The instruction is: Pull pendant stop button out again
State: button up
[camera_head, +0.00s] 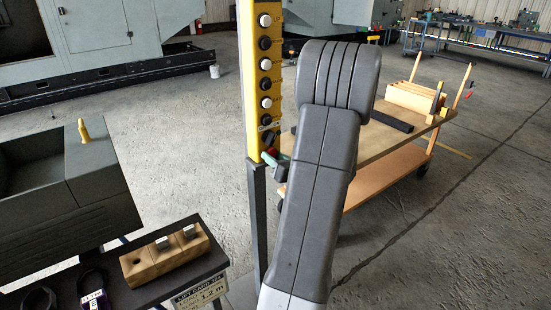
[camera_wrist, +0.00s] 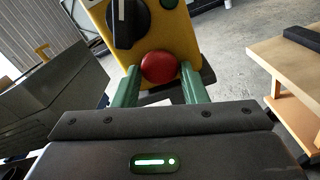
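The yellow pendant (camera_head: 248,60) hangs upright in the head view, with a column of white and black controls. Its red stop button (camera_wrist: 161,67) is a round cap below a black selector knob (camera_wrist: 128,20) in the wrist view. In the head view the button is small and partly hidden. My gripper (camera_wrist: 161,72) has its two green fingers on either side of the red button, with little or no gap showing. I cannot tell whether they touch it.
A wooden cart (camera_head: 390,140) stands behind and right of my arm. A dark bench (camera_head: 120,285) with a wooden block (camera_head: 150,262) and a lift card (camera_head: 200,292) is at lower left. A grey post (camera_head: 257,215) stands under the pendant.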

grip_shut()
jog(key=shift+s+d+f, duration=0.1)
jog(key=shift+s+d, duration=0.15)
jog(key=shift+s, duration=0.15)
jog(key=shift+o, duration=2.4)
grip_release()
jog(key=shift+s+d, duration=0.1)
jog(key=b+v, duration=0.1)
jog(key=v, duration=1.3)
jog(key=x, duration=1.4)
jog(key=shift+w+p, duration=0.2)
jog(key=shift+p, duration=0.2)
